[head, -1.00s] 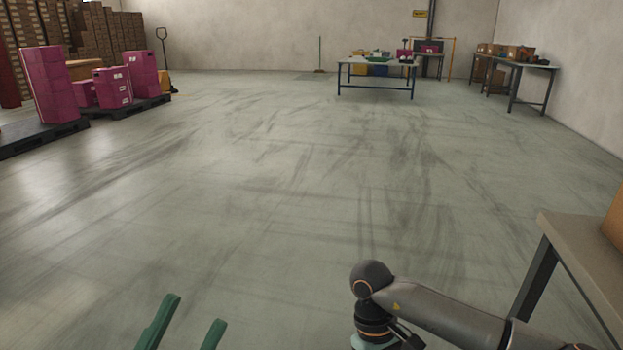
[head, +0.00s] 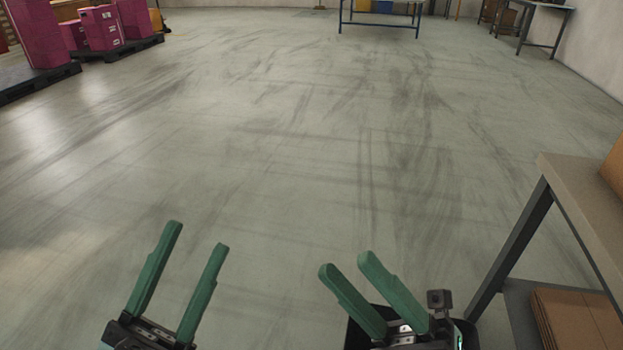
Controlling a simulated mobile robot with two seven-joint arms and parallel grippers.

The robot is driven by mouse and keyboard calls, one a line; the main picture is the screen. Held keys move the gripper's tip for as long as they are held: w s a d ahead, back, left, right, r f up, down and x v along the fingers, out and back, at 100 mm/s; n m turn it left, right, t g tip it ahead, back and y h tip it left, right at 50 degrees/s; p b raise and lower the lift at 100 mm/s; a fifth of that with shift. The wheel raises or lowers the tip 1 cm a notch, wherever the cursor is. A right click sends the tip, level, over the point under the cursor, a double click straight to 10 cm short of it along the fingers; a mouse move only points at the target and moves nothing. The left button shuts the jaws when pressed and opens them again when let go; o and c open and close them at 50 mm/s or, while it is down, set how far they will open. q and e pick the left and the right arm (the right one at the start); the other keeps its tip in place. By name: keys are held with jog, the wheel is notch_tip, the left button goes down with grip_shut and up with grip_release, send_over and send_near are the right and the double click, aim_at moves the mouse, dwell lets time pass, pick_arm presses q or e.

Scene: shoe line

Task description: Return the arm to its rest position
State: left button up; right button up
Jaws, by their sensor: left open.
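My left gripper (head: 197,238) is at the bottom left of the head view. Its two green fingers are spread apart with bare floor between them, and it is empty. My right gripper (head: 348,266) is at the bottom, right of the middle. Its green fingers point up and to the left, stand apart and hold nothing that I can see. Both grippers are over the open floor, apart from each other. Most of both arms is out of view.
A workbench (head: 576,188) stands close on the right, with a cardboard box (head: 614,170) on top and flat cardboard (head: 578,318) on its lower shelf. Pallets (head: 112,50) with pink boxes (head: 100,27) are far left. A blue-framed table (head: 380,25) is far back. The middle floor is clear.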

jog(key=w+d+m+t+h, duration=0.1)
jog(key=d+m+t+h, duration=0.4)
jog(key=m, duration=0.5)
jog(key=w+d+m+t+h, duration=0.1)
jog(key=d+m+t+h, duration=0.2)
jog(key=m+t+h, duration=0.55)
pick_arm(q)
jog(key=w+a+f+n+g+y+p, duration=0.3)
jog(key=w+n+y+p, duration=0.5)
jog(key=p, duration=0.9)
pick_arm(e)
jog(key=w+d+f+m+g+h, duration=0.2)
jog(key=w+f+m+g+h, duration=0.1)
jog(key=w+m+g+h, duration=0.3)
pick_arm(q)
jog(key=s+a+f+n+g+y+p, duration=0.1)
jog(key=s+f+g+y+p, duration=0.4)
jog(key=p, duration=1.2)
jog(key=s+a+f+g, duration=0.1)
jog(key=s+f+g, duration=0.3)
jog(key=s, duration=0.1)
jog(key=shift+s+f+n+g, duration=0.2)
jog(key=shift+f+n+g, duration=0.1)
jog(key=shift+f+n, duration=0.1)
pick_arm(e)
jog(key=s+d+f+m+g+h, duration=0.2)
jog(key=s+f+m+g+h, duration=0.2)
jog(key=s+f+g, duration=0.4)
jog(key=shift+d+f, duration=0.2)
jog(key=shift+f, duration=0.55)
